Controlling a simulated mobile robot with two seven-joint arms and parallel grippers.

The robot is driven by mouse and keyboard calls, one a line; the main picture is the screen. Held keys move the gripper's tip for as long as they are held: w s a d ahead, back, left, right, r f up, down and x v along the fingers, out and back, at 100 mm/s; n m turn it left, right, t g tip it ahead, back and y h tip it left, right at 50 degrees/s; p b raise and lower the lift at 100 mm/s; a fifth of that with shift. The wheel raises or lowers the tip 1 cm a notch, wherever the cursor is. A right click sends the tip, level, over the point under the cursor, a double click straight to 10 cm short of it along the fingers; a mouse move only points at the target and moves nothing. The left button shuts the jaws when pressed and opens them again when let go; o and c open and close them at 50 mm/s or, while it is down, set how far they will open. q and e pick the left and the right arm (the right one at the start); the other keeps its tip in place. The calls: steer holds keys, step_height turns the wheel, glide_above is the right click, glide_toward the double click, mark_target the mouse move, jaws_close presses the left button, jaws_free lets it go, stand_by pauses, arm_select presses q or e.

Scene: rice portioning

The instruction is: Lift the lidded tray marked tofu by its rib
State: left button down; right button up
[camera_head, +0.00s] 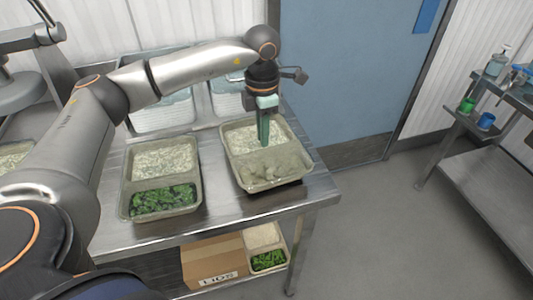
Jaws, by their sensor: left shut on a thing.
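The tray (229,163) at the right end of the steel table has white rice in its far compartment and pale chunks, which look like tofu, in its near one. A clear lid cannot be made out for sure, and I cannot read a mark on it. My left gripper (264,140) points straight down over the middle of this tray, with its green fingers shut on the rib between the compartments. A dark shadow lies under the tray's near edge; I cannot tell whether it is clear of the table. My right gripper is not in view.
Another tray (124,190) with rice and green vegetables sits to the left on the steel table (222,209). Pale bins stand behind. A cardboard box (205,252) and a further tray (284,240) are on the shelf below. A blue door (345,70) is behind; a cart (490,150) stands right.

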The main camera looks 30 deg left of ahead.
arm_select(q)
steer(key=shift+r+p, duration=1.05)
steer(key=shift+r, duration=0.6)
